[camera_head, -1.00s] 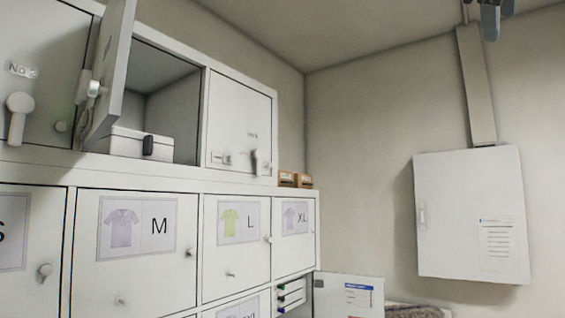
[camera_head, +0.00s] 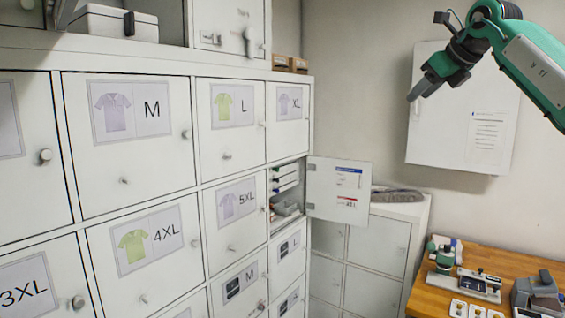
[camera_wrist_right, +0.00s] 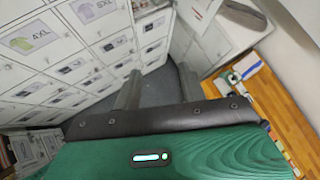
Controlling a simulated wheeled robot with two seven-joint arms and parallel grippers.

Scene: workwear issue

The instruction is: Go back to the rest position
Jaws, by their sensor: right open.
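My right gripper (camera_head: 430,85) hangs in the upper right of the head view, in front of the white wall cabinet. Its fingers point down and left, away from any surface. In the right wrist view, its two dark fingers (camera_wrist_right: 158,90) stand apart with only the grey floor between them, so it is open and empty. My left gripper is in neither view.
White lockers (camera_head: 125,170) with shirt-size labels fill the left. One small locker door (camera_head: 338,190) stands open, with items inside. A wall cabinet (camera_head: 440,135) hangs at the right. A wooden table (camera_head: 425,295) with devices stands at lower right.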

